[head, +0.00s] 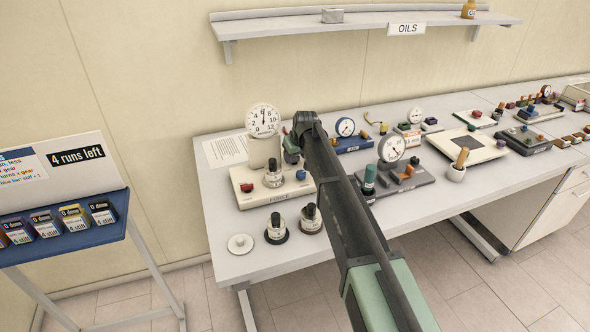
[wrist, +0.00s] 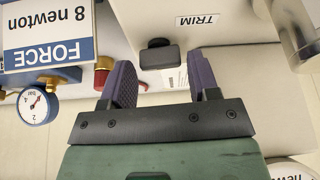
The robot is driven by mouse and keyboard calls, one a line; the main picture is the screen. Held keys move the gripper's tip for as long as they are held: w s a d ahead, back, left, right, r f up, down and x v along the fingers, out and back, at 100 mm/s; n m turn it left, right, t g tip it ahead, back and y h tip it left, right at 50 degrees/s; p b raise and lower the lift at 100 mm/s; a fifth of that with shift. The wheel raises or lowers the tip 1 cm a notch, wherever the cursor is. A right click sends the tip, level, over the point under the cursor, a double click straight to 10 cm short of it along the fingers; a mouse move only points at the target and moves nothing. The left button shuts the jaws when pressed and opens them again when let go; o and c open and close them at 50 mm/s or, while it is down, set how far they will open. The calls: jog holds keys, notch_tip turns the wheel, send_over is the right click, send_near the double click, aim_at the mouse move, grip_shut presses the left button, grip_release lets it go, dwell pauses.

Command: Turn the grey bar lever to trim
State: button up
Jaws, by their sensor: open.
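The grey bar lever (wrist: 160,57) is a short dark bar on a pale housing in the wrist view. A TRIM label (wrist: 200,18) is beside it, upside down in this view. My gripper (wrist: 160,73) is open, with its two purple-grey fingers on either side of the lever's line. The lever's near end lies roughly between the fingertips; I cannot tell whether they touch it. In the head view my gripper (head: 292,145) is over the left part of the table, beside the white-dial device (head: 263,121), and my arm hides much of that area.
In the wrist view, a red knob (wrist: 103,75), a blue-rimmed gauge (wrist: 35,105) and a FORCE sign (wrist: 47,50) are to the left. A metal cylinder (wrist: 297,30) is at the right. Black-based weights (head: 277,231) and a white disc (head: 240,244) are at the table front.

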jog(key=shift+x, duration=0.8)
jog(key=shift+r, duration=0.2)
jog(key=c, duration=0.6)
jog(key=shift+s+m+h, duration=0.1)
jog(key=shift+m+h, duration=0.2)
jog(key=shift+m, duration=0.5)
jog(key=shift+c, duration=0.2)
jog(key=o, duration=0.6)
jog(key=shift+o, duration=0.2)
jog(key=p+v, duration=1)
jog(key=shift+s+r, duration=0.3)
